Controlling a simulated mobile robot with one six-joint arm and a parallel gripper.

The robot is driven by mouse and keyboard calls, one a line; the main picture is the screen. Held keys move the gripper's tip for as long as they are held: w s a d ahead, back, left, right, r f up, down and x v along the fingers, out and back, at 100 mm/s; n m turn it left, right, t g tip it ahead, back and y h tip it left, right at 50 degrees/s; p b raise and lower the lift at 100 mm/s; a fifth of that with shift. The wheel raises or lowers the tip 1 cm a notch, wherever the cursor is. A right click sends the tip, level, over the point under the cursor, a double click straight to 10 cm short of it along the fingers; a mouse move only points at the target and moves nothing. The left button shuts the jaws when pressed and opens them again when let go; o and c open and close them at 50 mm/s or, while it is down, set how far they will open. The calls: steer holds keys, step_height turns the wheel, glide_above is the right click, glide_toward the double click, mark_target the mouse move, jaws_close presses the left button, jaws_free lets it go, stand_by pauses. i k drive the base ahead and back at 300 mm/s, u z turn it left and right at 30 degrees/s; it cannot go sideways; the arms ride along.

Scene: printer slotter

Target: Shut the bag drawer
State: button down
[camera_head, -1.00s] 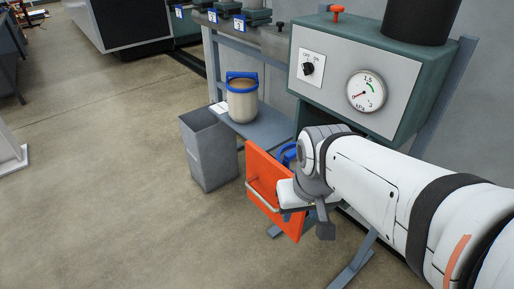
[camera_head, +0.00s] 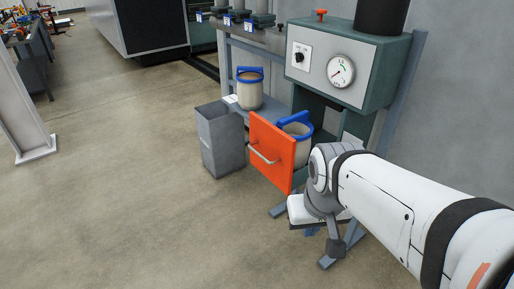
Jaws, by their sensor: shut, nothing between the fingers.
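The bag drawer stands open from the green machine, its flat orange front (camera_head: 278,158) facing lower left. A silver bar handle (camera_head: 263,154) crosses the front. Behind the front is a pale container with a blue rim and handle (camera_head: 296,124), partly hidden by the panel. My gripper (camera_head: 309,231) is to the right of and below the drawer front in the picture, apart from its handle. Its small fingers look shut and empty. My white arm covers the lower right part of the machine.
A grey open bin (camera_head: 221,145) stands on the floor just left of the drawer. Another blue-rimmed container (camera_head: 249,92) sits on a low shelf behind it. The machine's blue-grey feet (camera_head: 330,259) reach out under my arm.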

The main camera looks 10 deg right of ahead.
mark_target(272, 151)
steer(key=u, duration=0.9)
steer(key=i, duration=0.6)
steer(key=z, duration=0.05)
